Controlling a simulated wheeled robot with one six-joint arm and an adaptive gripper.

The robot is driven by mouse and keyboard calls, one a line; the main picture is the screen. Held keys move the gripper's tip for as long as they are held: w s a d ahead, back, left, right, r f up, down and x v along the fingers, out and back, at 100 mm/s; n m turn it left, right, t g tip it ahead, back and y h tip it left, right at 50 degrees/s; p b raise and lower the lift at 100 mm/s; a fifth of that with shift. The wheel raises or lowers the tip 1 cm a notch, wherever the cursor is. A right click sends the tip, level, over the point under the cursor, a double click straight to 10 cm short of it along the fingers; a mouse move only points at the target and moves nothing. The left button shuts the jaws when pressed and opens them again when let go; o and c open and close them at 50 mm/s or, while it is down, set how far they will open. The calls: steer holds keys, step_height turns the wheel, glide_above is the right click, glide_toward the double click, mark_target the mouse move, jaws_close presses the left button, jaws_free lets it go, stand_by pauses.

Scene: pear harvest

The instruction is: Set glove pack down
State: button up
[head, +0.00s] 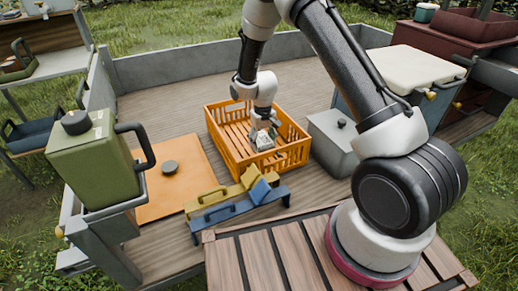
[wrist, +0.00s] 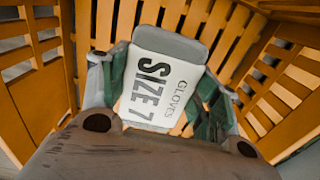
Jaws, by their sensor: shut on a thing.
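My gripper (head: 264,130) points down inside the orange slatted crate (head: 233,170) and is shut on the pack, with the fingers at the pack's left and right sides in the wrist view (wrist: 160,95). The crate's slatted floor and walls surround the pack in the wrist view. I cannot tell whether the pack touches the crate floor.
A grey lidded box (head: 333,145) stands right of the crate. An orange board (head: 172,185) lies to its left, with yellow and blue handled tools (head: 235,200) in front. A green canister (head: 95,160) stands at the left. A white-lidded cooler (head: 412,68) is at the back right.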

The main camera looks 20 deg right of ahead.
mark_target(263, 141)
steer(key=shift+f, duration=2.85)
steer(key=o, duration=1)
steer(key=shift+f, duration=0.15)
step_height(263, 141, up, 12)
steer(key=shift+r, duration=0.2)
steer(key=s+d+r+t, duration=0.1)
steer(key=s+d+r, duration=0.2)
steer(key=r, duration=0.5)
steer(key=s+d+r+m, duration=0.1)
steer(key=s+d+r, duration=0.15)
steer(key=r, duration=0.45)
steer(key=s+d+r+t, duration=0.1)
steer(key=s+d+r, duration=0.25)
steer(key=r, duration=0.45)
steer(key=s+d+r, duration=0.2)
steer(key=s+r, duration=0.1)
steer(key=s, duration=0.5)
steer(key=s+d+r+t, duration=0.1)
steer(key=s+d+r, duration=0.1)
steer(key=s, duration=0.6)
steer(key=s+d+r+m+t, duration=0.1)
steer(key=s+r, duration=0.3)
steer(key=s, duration=0.4)
steer(key=shift+d+r, duration=0.4)
steer(key=shift+d, duration=0.05)
